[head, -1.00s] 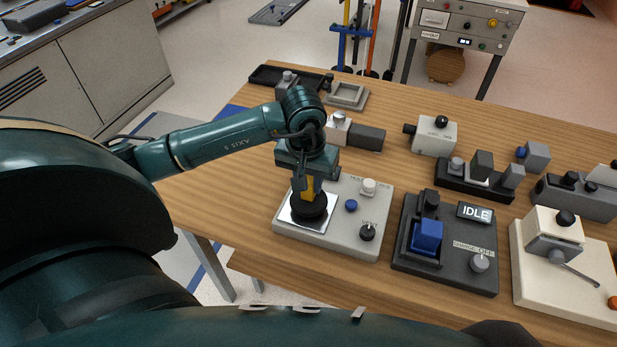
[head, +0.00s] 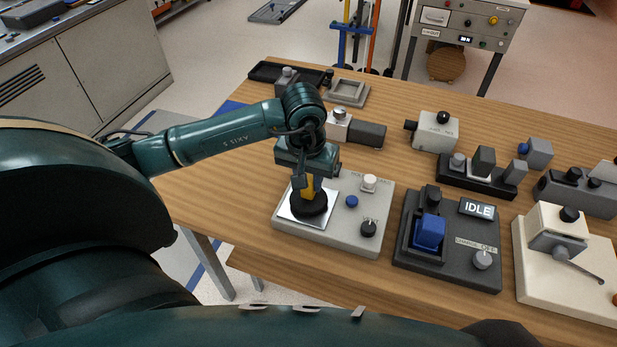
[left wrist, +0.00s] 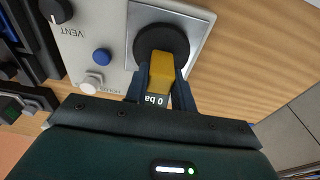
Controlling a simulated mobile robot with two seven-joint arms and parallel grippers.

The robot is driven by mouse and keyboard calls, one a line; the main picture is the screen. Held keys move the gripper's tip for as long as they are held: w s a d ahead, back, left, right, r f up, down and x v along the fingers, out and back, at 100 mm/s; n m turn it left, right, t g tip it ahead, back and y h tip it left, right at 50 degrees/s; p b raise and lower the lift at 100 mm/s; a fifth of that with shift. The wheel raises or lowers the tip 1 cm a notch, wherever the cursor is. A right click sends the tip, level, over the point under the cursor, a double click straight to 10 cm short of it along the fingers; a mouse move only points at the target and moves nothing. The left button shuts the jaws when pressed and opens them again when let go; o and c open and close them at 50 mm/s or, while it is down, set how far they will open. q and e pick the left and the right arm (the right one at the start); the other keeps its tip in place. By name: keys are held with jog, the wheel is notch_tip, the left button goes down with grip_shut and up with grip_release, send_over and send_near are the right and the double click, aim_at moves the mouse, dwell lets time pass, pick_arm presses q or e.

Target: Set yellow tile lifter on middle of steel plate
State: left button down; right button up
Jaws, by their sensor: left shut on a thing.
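The yellow tile lifter (head: 309,205) has a yellow grip and a round black cup, and it stands upright on the steel plate (head: 290,212). The plate is a bright square on a light grey box with knobs. My left gripper (head: 307,179) is shut on the yellow grip from above. In the left wrist view the lifter (left wrist: 162,66) sits between the fingers of my left gripper (left wrist: 160,85), and its black cup rests over the steel plate (left wrist: 140,18). Part of a small readout shows on the lifter. My right gripper is not in view.
The grey box (head: 345,238) carries a blue button, a white knob and a black knob. To its right is a dark unit (head: 405,268) with an IDLE display, then a cream unit (head: 535,290) with a lever. Bare wood (head: 215,185) lies left of the box.

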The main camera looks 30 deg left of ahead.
pick_arm(q)
jog(key=shift+f+b, duration=0.35)
jog(key=shift+b, duration=0.15)
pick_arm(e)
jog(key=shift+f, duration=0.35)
pick_arm(q)
jog(key=c, duration=1.1)
grip_release()
jog(key=shift+r, duration=0.5)
jog(key=shift+s+d+r+b, duration=0.1)
jog(key=shift+s+r, duration=0.15)
jog(key=shift+r, duration=1.8)
jog(key=shift+s+d+r+b, duration=0.15)
jog(key=shift+s+r, duration=0.15)
jog(key=shift+r, duration=1.7)
jog(key=shift+s+a+r+b, duration=0.1)
jog(key=shift+s+r, duration=0.15)
jog(key=shift+r, duration=1.8)
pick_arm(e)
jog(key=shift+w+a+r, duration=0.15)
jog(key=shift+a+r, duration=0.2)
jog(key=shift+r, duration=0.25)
pick_arm(q)
jog(key=shift+f, duration=0.1)
